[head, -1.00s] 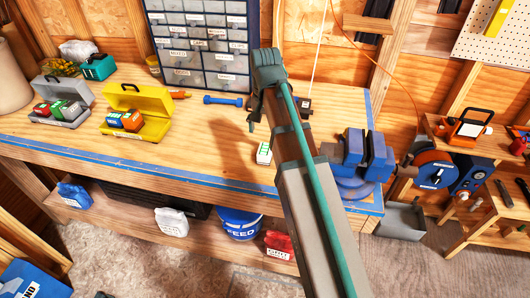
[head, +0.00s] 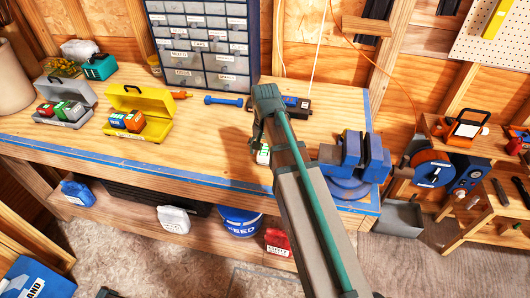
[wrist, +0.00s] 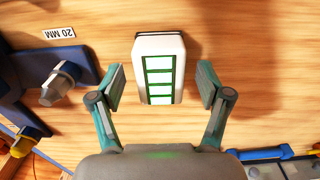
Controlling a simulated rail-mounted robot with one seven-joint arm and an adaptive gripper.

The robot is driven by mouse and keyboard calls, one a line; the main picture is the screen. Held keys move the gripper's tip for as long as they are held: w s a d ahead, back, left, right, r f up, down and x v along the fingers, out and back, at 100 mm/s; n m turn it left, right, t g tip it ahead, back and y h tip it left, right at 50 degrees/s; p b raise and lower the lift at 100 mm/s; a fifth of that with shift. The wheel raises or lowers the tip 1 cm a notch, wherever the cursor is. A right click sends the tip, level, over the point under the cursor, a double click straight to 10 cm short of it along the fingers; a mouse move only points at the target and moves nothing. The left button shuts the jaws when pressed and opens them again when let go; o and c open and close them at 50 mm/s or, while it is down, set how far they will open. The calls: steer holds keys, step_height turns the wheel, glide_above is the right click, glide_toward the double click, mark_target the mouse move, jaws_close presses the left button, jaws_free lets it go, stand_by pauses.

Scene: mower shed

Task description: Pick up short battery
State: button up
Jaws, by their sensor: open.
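A short white battery (wrist: 158,45) with green-framed pale segments lies on the wooden bench top, between and slightly beyond my fingers in the wrist view. In the head view, only part of the battery (head: 263,157) shows beside my arm, which hides the rest. My gripper (wrist: 161,88) is open and empty, with one finger on each side of the battery and a gap to both. In the head view, my gripper (head: 256,139) hangs just above the bench beside the battery.
A blue vise (head: 352,158) stands to the right on the bench (head: 200,150). A blue dumbbell-shaped tool (head: 223,100) and a black device (head: 297,106) lie behind. An open yellow case (head: 150,98) and a grey case (head: 72,92) hold coloured blocks at left. A drawer cabinet (head: 205,45) stands at the back.

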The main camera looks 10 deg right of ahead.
steer(key=shift+f, duration=0.25)
steer(key=c, duration=1.4)
steer(key=shift+o, duration=0.2)
steer(key=shift+r, duration=0.15)
steer(key=shift+w+r+b, duration=0.1)
steer(key=shift+r+b, duration=0.2)
steer(key=shift+r, duration=0.55)
steer(key=s+a+r, duration=0.1)
steer(key=s+r, duration=1)
steer(key=s, duration=0.3)
steer(key=shift+a, duration=0.15)
